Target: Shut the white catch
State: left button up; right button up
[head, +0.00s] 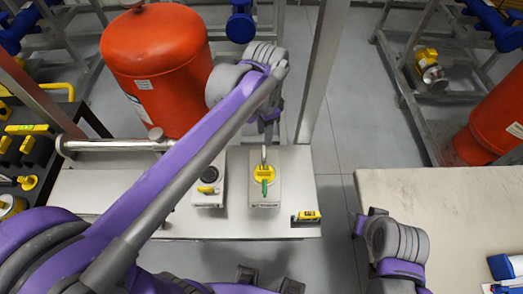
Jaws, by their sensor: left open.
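I cannot pick out a white catch for certain. A pale grey box (256,196) stands on the bench, with a yellow disc (264,173) and a green handle (264,187) on its top. My left gripper (266,144) is open and points down over the far edge of this box, just beyond the disc. A small pale upright piece shows there; I cannot tell whether it is a fingertip or part of the box. Contact cannot be judged. My right arm shows at the lower right, but its gripper is out of view.
Left of the box is a second box with a black dial (208,175) and yellow lever. A small yellow-labelled device (306,216) sits at the bench's right front edge. An orange tank (157,65) and a metal post (322,70) stand behind. A pale table (450,210) is at right.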

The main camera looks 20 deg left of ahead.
pick_arm(q)
jog(key=shift+m, duration=0.3)
jog(key=m, duration=0.2)
jog(key=r+m, duration=0.1)
jog(key=m, duration=0.1)
jog(key=shift+s+f, duration=0.1)
jog(key=shift+f, duration=0.05)
dwell(0.5)
